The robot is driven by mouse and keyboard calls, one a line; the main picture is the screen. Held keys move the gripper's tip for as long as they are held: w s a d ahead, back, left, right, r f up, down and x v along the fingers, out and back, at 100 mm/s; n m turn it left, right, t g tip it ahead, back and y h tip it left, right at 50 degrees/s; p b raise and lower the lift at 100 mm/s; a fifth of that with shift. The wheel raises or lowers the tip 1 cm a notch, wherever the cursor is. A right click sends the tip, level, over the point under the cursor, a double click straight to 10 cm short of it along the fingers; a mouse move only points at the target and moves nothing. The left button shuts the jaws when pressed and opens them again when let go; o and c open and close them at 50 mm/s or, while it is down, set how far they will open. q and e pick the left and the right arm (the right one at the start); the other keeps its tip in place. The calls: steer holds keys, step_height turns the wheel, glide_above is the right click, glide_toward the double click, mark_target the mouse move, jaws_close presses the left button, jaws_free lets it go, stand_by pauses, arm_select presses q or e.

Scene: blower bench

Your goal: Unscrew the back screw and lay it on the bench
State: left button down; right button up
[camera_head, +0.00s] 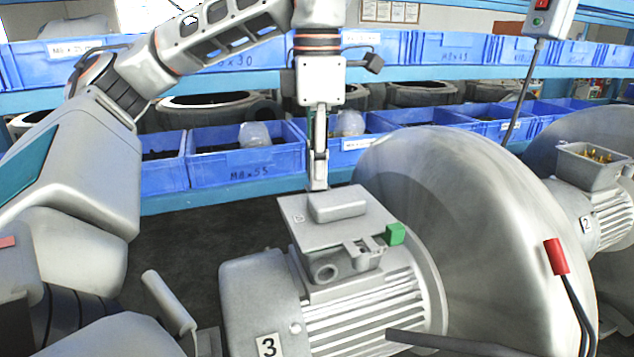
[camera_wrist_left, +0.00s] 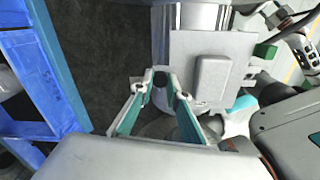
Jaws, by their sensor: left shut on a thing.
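The motor marked 3 (camera_head: 360,318) stands in the foreground of the head view, with a flat grey lid (camera_head: 345,222) on its terminal box. The lid with its raised block also shows in the left wrist view (camera_wrist_left: 238,62). My left gripper (camera_head: 319,184) points straight down at the lid's far edge, its fingertips close to the lid. In the left wrist view its fingertips (camera_wrist_left: 160,76) are nearly together beside the lid's edge. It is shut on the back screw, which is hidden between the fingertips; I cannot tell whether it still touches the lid.
A green block (camera_head: 395,234) sits at the lid's right corner. Blue bins (camera_head: 248,170) line the shelf behind. Dark bench (camera_head: 215,235) left of the motor is clear.

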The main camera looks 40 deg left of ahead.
arm_select(q)
steer(key=n, duration=0.9)
steer(key=shift+n, duration=0.4)
steer(key=c, duration=2.2)
jaws_free()
